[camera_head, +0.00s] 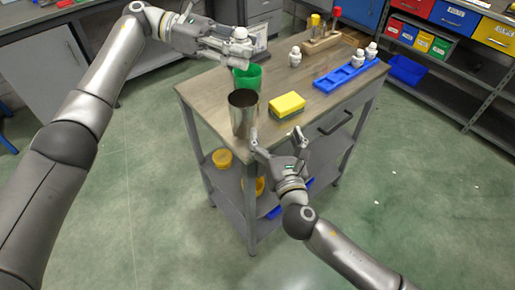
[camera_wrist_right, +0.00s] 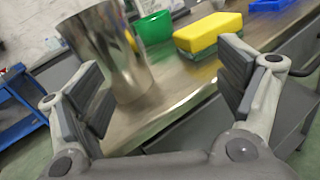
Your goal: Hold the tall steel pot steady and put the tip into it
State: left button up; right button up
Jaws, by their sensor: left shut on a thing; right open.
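The tall steel pot (camera_head: 243,118) stands upright at the near left corner of the bench top. It also shows in the right wrist view (camera_wrist_right: 118,55), partly behind the left finger. My left gripper (camera_head: 238,46) is shut on a white knobbed piece, the tip (camera_head: 240,34), and holds it in the air above and behind the pot, near the green cup. My right gripper (camera_head: 277,143) is open and empty at the bench's front edge, just right of the pot. In the right wrist view (camera_wrist_right: 165,95) its fingers are spread, and the pot is beyond them, not between the pads.
A green cup (camera_head: 247,78) stands close behind the pot. A yellow and green sponge (camera_head: 287,105) lies to its right. A blue rack (camera_head: 340,79), white knobbed pieces (camera_head: 295,57) and a wooden tool block (camera_head: 321,44) are farther back. Bare bench top (camera_head: 205,93) lies left of the pot.

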aim_at(244, 116)
jog(key=s+a+n+y, duration=0.2)
jog(key=s+a+n, duration=0.1)
jog(key=s+a, duration=0.15)
jog(key=shift+g, duration=0.3)
jog(key=x, duration=1.2)
jog(key=shift+w+r, duration=0.15)
jog(key=shift+r, duration=0.25)
jog(key=shift+c, duration=0.3)
jog(key=c, duration=1.1)
